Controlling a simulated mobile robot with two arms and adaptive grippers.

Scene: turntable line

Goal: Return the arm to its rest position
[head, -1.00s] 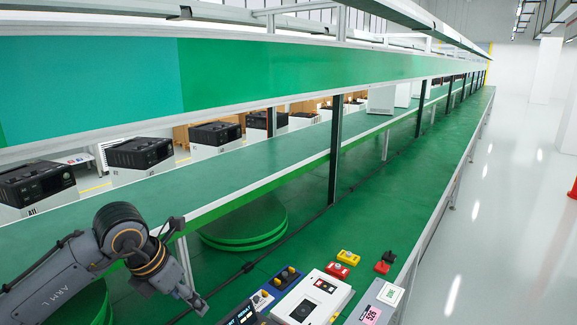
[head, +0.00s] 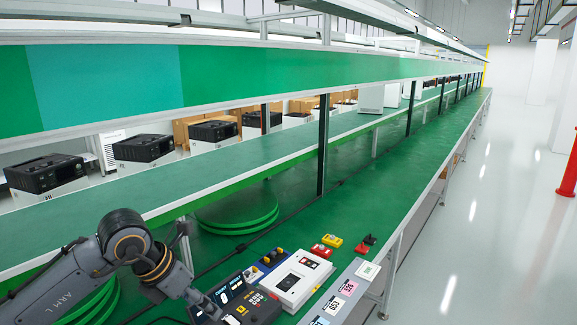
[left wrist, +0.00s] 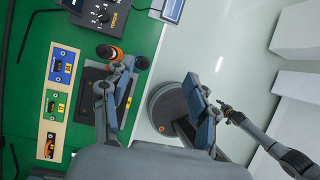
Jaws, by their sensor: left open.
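My left arm (head: 125,250) comes in from the lower left in the head view, bent at the elbow. Its gripper (head: 202,303) points down near the control boxes at the bottom edge; its fingers are hard to make out there. In the left wrist view the left gripper (left wrist: 158,78) has its two fingers wide apart with nothing between them. One finger shows over the green bench and the other over the grey floor. A slim dark arm (left wrist: 262,130) at the right of that view looks like my right one; its small gripper (left wrist: 226,108) is unclear.
The long green bench (head: 385,190) holds a white box (head: 298,280), a dark console (head: 250,306), and a yellow button box (head: 332,240). Green turntables (head: 238,212) stand behind. A shelf post (head: 323,150) rises mid-view. Open floor lies right, with a red post (head: 569,165).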

